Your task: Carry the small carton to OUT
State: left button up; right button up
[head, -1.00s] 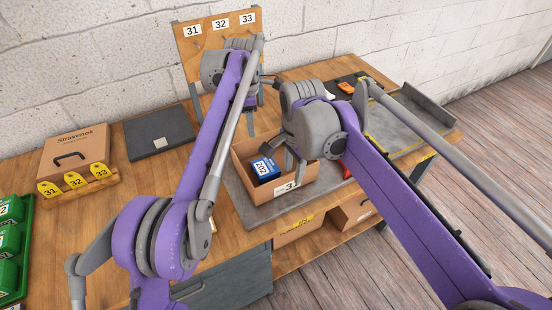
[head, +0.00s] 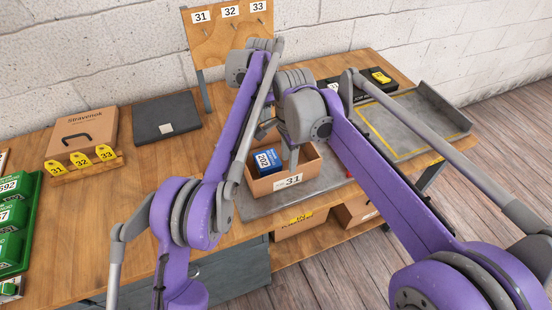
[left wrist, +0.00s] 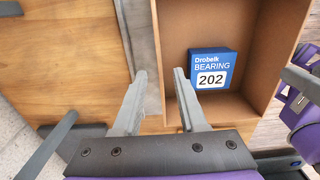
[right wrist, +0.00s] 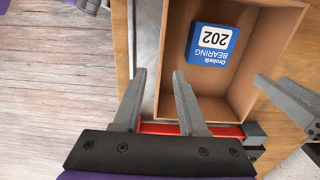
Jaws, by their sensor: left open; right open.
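The small open carton (head: 262,187), tagged 31, stands on a grey mat (head: 325,182) on the bench. A blue bearing box (head: 267,160) marked 202 lies inside it; it also shows in the left wrist view (left wrist: 212,68). My left gripper (left wrist: 160,72) is open, with one carton wall between its fingers as seen from above. My right gripper (right wrist: 158,72) is open, its fingers likewise either side of a carton wall. Whether the fingers touch the carton cannot be told. No OUT label is readable; a yellow-lined grey tray (head: 468,122) is at the right.
A red bar (right wrist: 160,128) lies beside the carton. A closed Stravenek box (head: 85,133), a dark flat case (head: 166,118) and green bins (head: 20,225) are at left. A pegboard (head: 225,45) stands behind. A yellow device (head: 380,77) is at the back right. More cartons sit below the bench.

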aim_at(287, 186)
pick_arm(q)
notch_tip(287, 186, down, 8)
jog(key=shift+f, duration=0.15)
pick_arm(e)
notch_tip(287, 186, down, 8)
jog(key=shift+f, duration=0.2)
pick_arm(q)
jog(key=shift+c, duration=0.3)
pick_arm(e)
jog(key=shift+c, duration=0.3)
pick_arm(q)
grip_shut()
pick_arm(e)
grip_shut()
